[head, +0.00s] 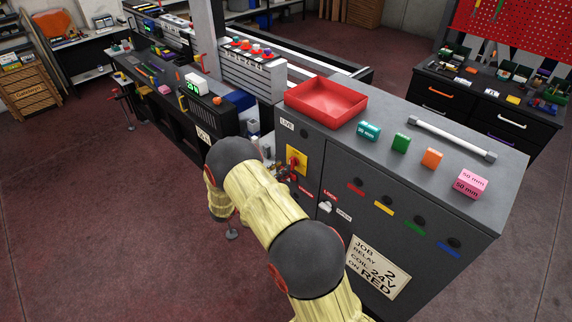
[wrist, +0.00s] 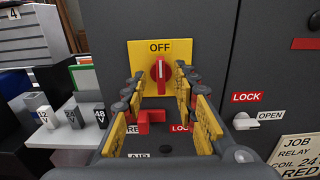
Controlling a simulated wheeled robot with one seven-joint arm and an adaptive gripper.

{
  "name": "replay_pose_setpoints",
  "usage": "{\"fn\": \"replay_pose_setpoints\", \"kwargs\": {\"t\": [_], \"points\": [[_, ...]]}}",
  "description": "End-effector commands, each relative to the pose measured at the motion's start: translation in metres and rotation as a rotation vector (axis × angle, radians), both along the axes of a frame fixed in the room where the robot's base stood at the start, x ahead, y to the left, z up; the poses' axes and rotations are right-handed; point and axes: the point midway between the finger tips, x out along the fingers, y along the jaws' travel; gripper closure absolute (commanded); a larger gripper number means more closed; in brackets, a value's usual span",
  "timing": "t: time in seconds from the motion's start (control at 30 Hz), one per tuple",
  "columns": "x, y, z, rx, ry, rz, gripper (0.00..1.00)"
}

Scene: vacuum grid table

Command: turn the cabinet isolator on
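The cabinet isolator is a red knob (wrist: 160,73) on a yellow plate (wrist: 147,52) on the grey cabinet front. The knob stands upright, pointing at the word OFF above it. In the head view the yellow plate (head: 297,160) shows just beyond my arm. My gripper (wrist: 160,88) is open, its yellow-padded fingers on the left and right of the knob in the wrist view. Gaps show between the fingers and the knob; I cannot tell how far the tips are from the plate. The head view mostly hides my gripper behind my arm.
A red bracket-like part (wrist: 150,120) sits below the isolator. A white door handle (wrist: 243,121) marked LOCK and OPEN is to the right. Small blocks marked with voltages (wrist: 72,117) stand on a ledge at left. A red tray (head: 326,101) and coloured blocks lie on the cabinet top.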

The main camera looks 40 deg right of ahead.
Motion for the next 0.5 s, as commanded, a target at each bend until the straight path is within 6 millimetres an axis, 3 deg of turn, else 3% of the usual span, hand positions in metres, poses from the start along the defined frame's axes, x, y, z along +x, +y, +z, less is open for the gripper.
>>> {"fn": "replay_pose_setpoints", "kwargs": {"t": [0.2, 0.5], "points": [[0.002, -0.031, 0.001, 0.000, -0.002, -0.003, 0.71], [0.003, -0.042, 0.000, 0.002, -0.002, -0.001, 0.71]]}}
